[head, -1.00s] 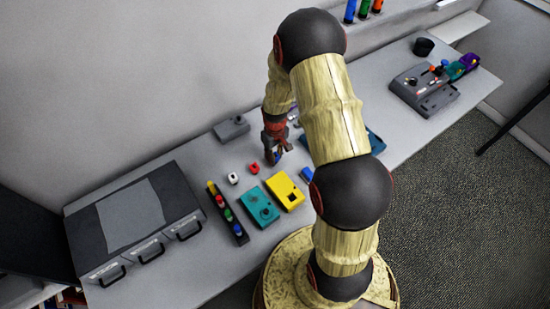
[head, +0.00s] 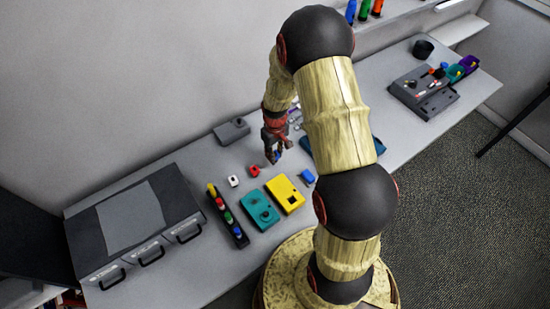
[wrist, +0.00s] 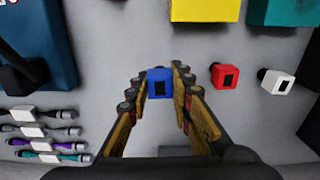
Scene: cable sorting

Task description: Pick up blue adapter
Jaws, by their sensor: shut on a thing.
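Whether the adapter touches the table is hard to tell.
A red adapter (head: 254,170) and a white adapter (head: 233,181) lie to the left. A yellow box (head: 285,193), a teal box (head: 258,209) and another blue piece (head: 307,176) are nearer. Several cables (wrist: 45,129) lie beside my gripper. A grey drawer unit (head: 180,215) stands at left.

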